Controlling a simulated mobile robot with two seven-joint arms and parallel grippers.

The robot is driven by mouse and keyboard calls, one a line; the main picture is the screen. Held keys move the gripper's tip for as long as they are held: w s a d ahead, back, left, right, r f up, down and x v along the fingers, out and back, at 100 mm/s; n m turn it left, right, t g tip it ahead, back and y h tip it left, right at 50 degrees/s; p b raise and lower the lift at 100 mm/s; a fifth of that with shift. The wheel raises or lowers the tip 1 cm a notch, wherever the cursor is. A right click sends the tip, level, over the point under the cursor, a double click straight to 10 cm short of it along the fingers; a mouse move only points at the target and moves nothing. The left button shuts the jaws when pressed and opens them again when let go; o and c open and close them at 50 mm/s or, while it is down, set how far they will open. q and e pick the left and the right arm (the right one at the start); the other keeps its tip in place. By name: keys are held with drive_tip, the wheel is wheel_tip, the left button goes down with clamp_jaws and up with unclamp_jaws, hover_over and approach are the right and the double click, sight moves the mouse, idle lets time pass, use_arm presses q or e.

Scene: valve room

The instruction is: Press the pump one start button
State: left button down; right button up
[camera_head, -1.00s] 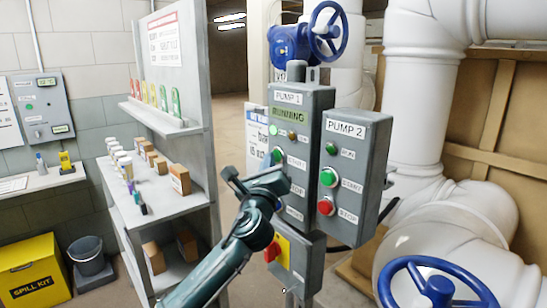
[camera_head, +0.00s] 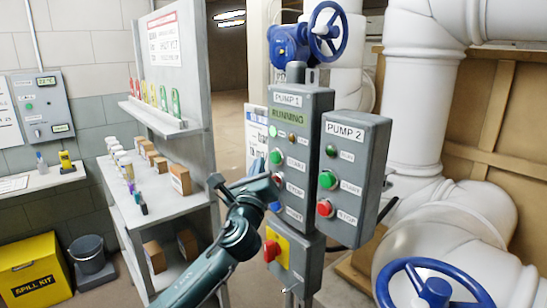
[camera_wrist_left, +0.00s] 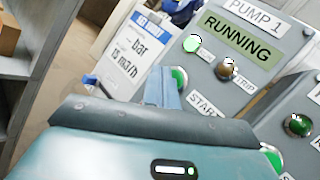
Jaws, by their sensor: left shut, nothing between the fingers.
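The grey PUMP 1 box (camera_head: 304,150) shows a green RUNNING display (camera_head: 287,116) and a bright green lamp (camera_head: 273,131). The pump one start button (camera_head: 276,156), green and round, is uncovered beside its START label. Below it are a red stop button (camera_head: 278,179) and a blue button (camera_head: 276,206). My left gripper (camera_head: 268,187) is in front of the box, lower than the start button. In the left wrist view, its shut fingers (camera_wrist_left: 165,88) hold nothing, and the green start button (camera_wrist_left: 180,78) shows just behind them. My right gripper is not in view.
The PUMP 2 box (camera_head: 352,170) with green and red buttons adjoins on the right. A yellow plate with a red knob (camera_head: 272,250) is below. A blue valve wheel (camera_head: 327,30) is above, another (camera_head: 434,291) at lower right. A shelf unit (camera_head: 165,205) stands left.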

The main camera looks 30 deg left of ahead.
use_arm(q)
drive_tip(key=s, duration=0.1)
drive_tip(key=s+a, duration=0.1)
drive_tip(key=s, duration=0.1)
drive_tip(key=shift+s+a+p, duration=0.25)
drive_tip(key=shift+p, duration=0.15)
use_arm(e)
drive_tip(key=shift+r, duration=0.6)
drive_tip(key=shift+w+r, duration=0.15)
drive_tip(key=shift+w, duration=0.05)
